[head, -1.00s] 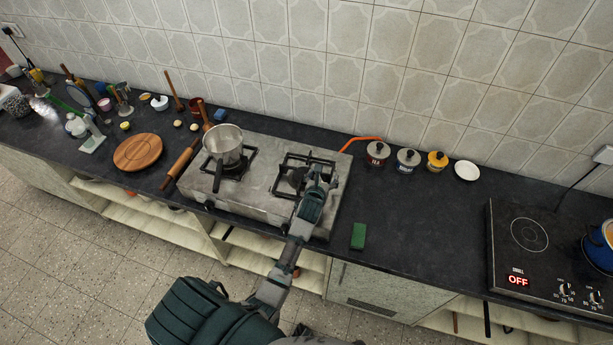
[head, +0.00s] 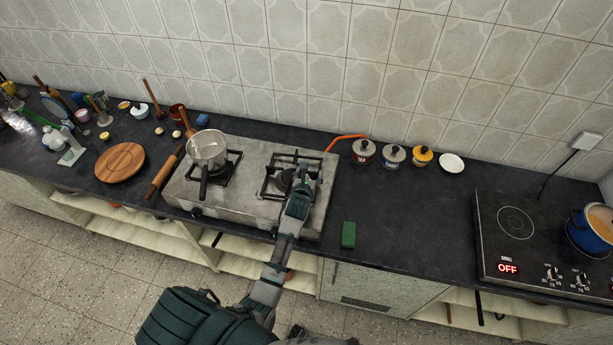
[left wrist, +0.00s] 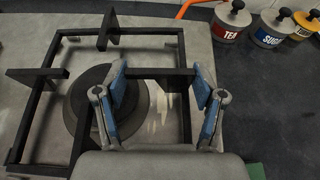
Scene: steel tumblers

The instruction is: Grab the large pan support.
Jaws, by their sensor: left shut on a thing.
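The large pan support is a black metal grate on the right burner of the grey stove (head: 240,206). It shows in the head view (head: 267,181) and close up in the left wrist view (left wrist: 50,74). My left gripper (head: 304,178) reaches over its right side from the front. In the left wrist view the blue-padded fingers (left wrist: 162,90) are shut on the pan support, with one of its inward bars between them. The grate appears level on the stove; I cannot tell whether it is lifted. My right gripper is not in view.
A steel saucepan (head: 208,148) stands on the left burner. An orange hose (head: 345,138) runs behind the stove. Labelled canisters (head: 394,155) and a green sponge (head: 348,234) are to the right. An induction hob (head: 500,255) is at the far right. The counter between is clear.

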